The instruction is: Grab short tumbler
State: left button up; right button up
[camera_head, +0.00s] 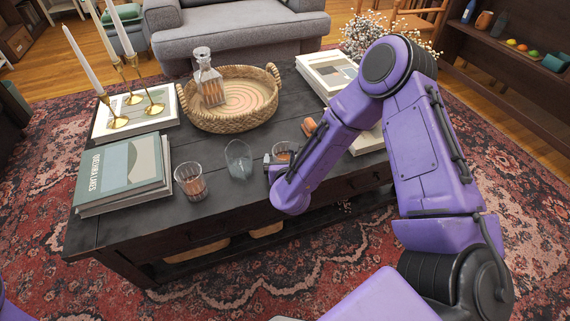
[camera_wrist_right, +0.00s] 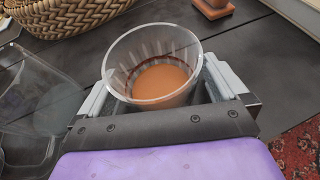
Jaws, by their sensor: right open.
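A short clear tumbler (camera_head: 283,151) with amber drink stands on the dark coffee table (camera_head: 235,200) near its front edge. In the right wrist view the tumbler (camera_wrist_right: 150,65) stands between the two fingers of my right gripper (camera_wrist_right: 158,76). The gripper is open, with one finger on each side of the glass; I cannot tell whether either touches it. In the head view my right gripper (camera_head: 277,164) is partly hidden by my own arm. A second tumbler (camera_head: 190,182) with amber drink stands further left. My left gripper is out of view.
An empty clear glass (camera_head: 238,160) stands close left of the gripper and shows in the wrist view (camera_wrist_right: 40,100). A woven tray (camera_head: 235,125) with a decanter (camera_head: 208,80), books (camera_head: 125,170), candlesticks (camera_head: 153,107) and a small brown object (camera_head: 309,127) share the table.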

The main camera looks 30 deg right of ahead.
aim_at(284, 147)
jog(key=c, duration=1.2)
jog(key=shift+o, duration=0.2)
jog(key=shift+r, duration=0.1)
jog(key=shift+r+p, duration=0.35)
jog(key=shift+r, duration=0.35)
notch_tip(284, 147, up, 2)
jog(key=shift+r+p, duration=0.1)
jog(key=shift+p, duration=0.3)
jog(key=s+r+p, duration=0.9)
jog(key=s+p, duration=0.3)
jog(key=s, duration=0.2)
jog(key=shift+d+r, duration=0.15)
jog(key=shift+r, duration=0.05)
